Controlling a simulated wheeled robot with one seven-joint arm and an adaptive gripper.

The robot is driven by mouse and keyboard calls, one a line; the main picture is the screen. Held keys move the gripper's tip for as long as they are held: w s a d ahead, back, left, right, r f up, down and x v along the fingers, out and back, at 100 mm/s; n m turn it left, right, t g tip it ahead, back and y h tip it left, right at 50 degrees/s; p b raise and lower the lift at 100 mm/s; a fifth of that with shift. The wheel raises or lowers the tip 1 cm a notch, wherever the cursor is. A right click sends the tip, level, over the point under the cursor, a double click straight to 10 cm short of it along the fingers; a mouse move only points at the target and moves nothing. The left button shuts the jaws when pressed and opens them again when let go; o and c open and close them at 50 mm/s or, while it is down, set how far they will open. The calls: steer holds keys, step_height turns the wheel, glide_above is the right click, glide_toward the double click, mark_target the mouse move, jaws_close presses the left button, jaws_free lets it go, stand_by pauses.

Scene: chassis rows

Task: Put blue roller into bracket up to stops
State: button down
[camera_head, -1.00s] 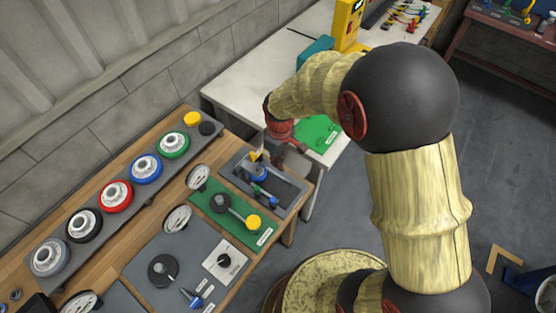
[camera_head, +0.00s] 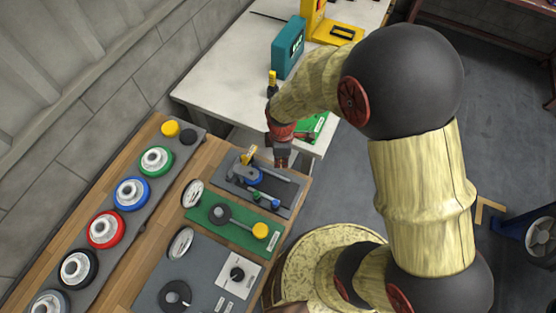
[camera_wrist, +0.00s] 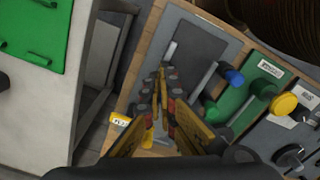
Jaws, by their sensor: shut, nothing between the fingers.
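Metal rods and a smaller blue-and-green knob piece (camera_head: 266,200) are on the same plate. Which part is the bracket is too small to tell. My gripper (camera_head: 282,162) is over the plate's far right side, shut and empty, apart from the blue part. In the wrist view my closed fingers (camera_wrist: 163,80) point over the grey plate (camera_wrist: 196,42); a blue knob (camera_wrist: 234,76) shows to their right.
A row of coloured wheels, one blue (camera_head: 131,193), lies along the bench's left. A green panel (camera_head: 205,217) with a yellow knob (camera_head: 260,230) adjoins the plate. A white table (camera_head: 222,85) holding a teal box (camera_head: 288,47) stands behind, across a gap.

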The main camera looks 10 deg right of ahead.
mark_target(272, 174)
step_height(272, 174, down, 7)
steer(key=shift+f+b, duration=0.1)
steer(key=shift+b, duration=0.55)
steer(key=a, duration=0.3)
steer(key=shift+w, duration=0.3)
steer(key=shift+w+a, duration=0.1)
steer(key=shift+a, duration=0.35)
steer(key=shift+w+a, duration=0.1)
steer(key=shift+a, duration=0.55)
steer(key=shift+w, duration=0.15)
steer(key=shift+a, duration=0.15)
